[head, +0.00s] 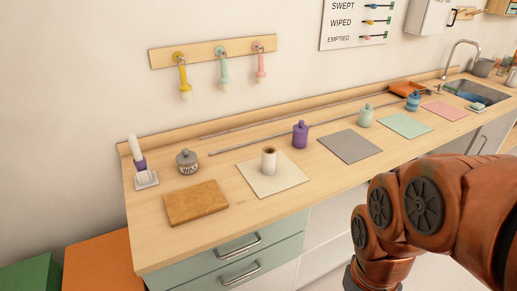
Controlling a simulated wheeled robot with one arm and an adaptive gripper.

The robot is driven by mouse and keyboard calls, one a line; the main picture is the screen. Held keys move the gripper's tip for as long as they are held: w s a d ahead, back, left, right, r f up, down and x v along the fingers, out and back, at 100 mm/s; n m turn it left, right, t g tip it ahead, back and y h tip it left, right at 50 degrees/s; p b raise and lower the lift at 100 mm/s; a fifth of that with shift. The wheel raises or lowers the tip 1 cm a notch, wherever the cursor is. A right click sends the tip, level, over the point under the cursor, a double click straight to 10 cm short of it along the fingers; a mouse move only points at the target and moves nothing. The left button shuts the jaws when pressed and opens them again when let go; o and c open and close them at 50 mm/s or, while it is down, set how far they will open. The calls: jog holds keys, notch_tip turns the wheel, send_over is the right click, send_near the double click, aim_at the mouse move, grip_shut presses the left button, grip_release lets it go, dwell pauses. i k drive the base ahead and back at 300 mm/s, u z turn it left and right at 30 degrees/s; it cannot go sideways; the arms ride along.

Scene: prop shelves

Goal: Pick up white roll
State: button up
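The white roll (269,162) stands upright on a cream square mat (258,185) on the wooden counter, left of the picture's middle. Its top shows a dark core hole. My arm, in copper-orange links, fills the lower right of the head view, right of the roll and apart from it. My gripper is not visible; no fingertips show in the frame.
A grey wax jar (187,163) and brown board (196,203) are left of the roll. A purple bottle (300,135) stands behind right. A long grey rod (255,142) lies behind the roll. A grey mat (350,147) lies bare to the right.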

aim_at(269, 161)
jog(key=u, duration=0.65)
jog(key=i, duration=0.9)
jog(key=u, duration=0.75)
